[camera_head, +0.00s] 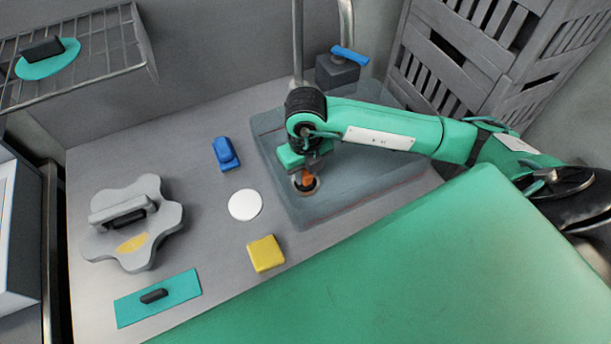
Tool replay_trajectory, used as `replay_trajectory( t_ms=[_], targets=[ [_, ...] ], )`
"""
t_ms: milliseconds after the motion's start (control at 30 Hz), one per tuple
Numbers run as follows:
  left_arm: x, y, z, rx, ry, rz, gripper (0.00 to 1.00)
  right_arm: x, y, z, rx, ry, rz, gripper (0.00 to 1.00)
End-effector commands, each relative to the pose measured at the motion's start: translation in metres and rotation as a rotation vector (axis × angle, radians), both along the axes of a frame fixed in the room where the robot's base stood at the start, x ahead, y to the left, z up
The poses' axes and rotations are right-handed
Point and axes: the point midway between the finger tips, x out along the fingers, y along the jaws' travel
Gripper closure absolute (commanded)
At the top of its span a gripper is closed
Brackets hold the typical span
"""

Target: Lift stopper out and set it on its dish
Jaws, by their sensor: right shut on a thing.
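The stopper (307,180) shows as a small orange piece at the dark round drain opening in the blue-grey sink basin (345,197). My right gripper (304,172) points down over it and is shut on it. The gripper partly hides the stopper, and I cannot tell whether it is clear of the opening. A flat white round dish (245,205) lies on the grey counter, left of the basin and apart from it; nothing is on it. My left gripper is not in view.
A blue object (226,154) and a yellow block (266,253) lie near the dish. A grey lobed piece (132,222) and a teal plate with a dark handle (158,297) are further left. A tap with a blue lever (350,55) stands behind; a wire rack (95,55) hangs upper left.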

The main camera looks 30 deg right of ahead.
Motion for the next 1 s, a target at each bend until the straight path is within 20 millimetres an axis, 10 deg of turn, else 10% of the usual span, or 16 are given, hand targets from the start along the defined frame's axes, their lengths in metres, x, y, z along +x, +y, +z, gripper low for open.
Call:
replay_trajectory(
  t_ms=[367, 1000],
  targets=[
    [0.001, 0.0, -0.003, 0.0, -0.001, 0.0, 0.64, 0.001, 0.0, 0.015, 0.002, -0.003, 0.0, 1.0],
    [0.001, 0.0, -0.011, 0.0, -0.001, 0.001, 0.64, 0.001, -0.001, 0.145, -0.002, -0.005, 0.001, 1.0]
  ],
)
